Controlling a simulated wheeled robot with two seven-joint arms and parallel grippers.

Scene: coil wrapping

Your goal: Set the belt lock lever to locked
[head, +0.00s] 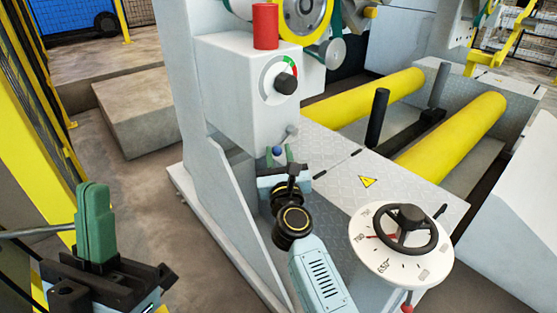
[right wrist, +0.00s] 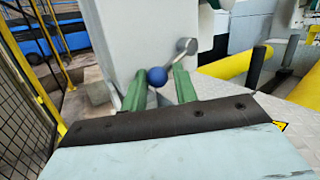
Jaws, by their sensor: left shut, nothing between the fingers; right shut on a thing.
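The lever with a blue ball knob (head: 277,150) sits low on the side of the light grey machine housing, below the dial box. Its short grey arm runs up and right to a metal pivot (head: 291,130). In the right wrist view the blue knob (right wrist: 156,76) shows between the green fingertips, with the pivot (right wrist: 186,46) up and right of it. My right gripper (head: 279,154) is shut on the lever knob. No lock marking is readable. My left gripper (head: 96,202) is shut and empty at the lower left, away from the machine.
Above the lever is a box with a black dial knob (head: 285,84) and a red cylinder (head: 265,26). A white round plate with a black handwheel (head: 407,225) is at the right. Yellow rollers (head: 452,140) lie behind. A yellow fence (head: 33,110) borders the left.

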